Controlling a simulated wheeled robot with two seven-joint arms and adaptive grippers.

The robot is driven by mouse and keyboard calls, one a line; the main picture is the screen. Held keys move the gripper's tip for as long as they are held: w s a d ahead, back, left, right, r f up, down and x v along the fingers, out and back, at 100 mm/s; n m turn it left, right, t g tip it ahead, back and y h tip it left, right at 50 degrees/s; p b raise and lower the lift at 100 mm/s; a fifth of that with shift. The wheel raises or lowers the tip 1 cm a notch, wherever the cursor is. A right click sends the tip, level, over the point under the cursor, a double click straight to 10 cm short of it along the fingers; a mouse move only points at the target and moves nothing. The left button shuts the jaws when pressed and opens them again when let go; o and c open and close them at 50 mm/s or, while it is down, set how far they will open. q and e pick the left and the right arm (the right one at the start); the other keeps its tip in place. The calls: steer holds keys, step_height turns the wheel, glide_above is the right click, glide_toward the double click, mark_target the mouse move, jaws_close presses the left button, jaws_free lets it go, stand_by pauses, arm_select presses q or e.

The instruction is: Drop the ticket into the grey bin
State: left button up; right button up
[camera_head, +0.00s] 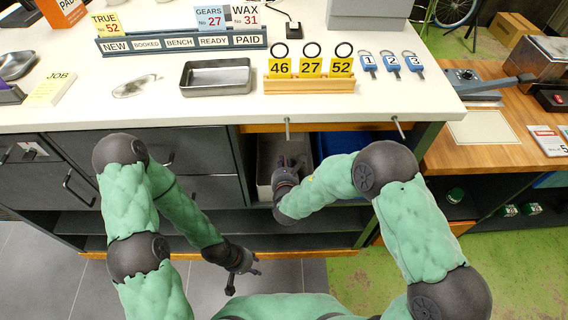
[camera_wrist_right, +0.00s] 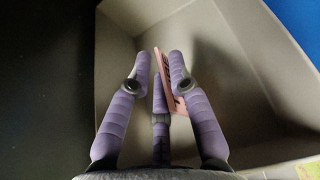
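The pink ticket (camera_wrist_right: 163,70) shows in the right wrist view, tilted and nearly edge-on among the fingers of my right gripper (camera_wrist_right: 160,68). It lies close to the right finger, with a narrow gap towards the left finger; I cannot tell whether it is pinched or loose. The grey bin (camera_wrist_right: 240,45) surrounds these fingers, which are inside its walls. In the head view, my right gripper (camera_head: 289,163) reaches down into the grey bin (camera_head: 266,160) under the counter; the ticket is hidden there. My left gripper (camera_head: 243,279) is low, empty, with its fingers spread.
A blue bin (camera_head: 345,141) stands right of the grey one. The white counter (camera_head: 150,112) above carries a metal tray (camera_head: 216,78), a wooden rack (camera_head: 310,86) with yellow number tickets, and blue tags (camera_head: 391,63). Drawers (camera_head: 190,150) are at left; open floor lies below.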

stand_by(0.3)
steer(key=r+p+v, duration=0.1)
steer(key=p+v, duration=0.3)
steer(key=v, duration=0.8)
stand_by(0.4)
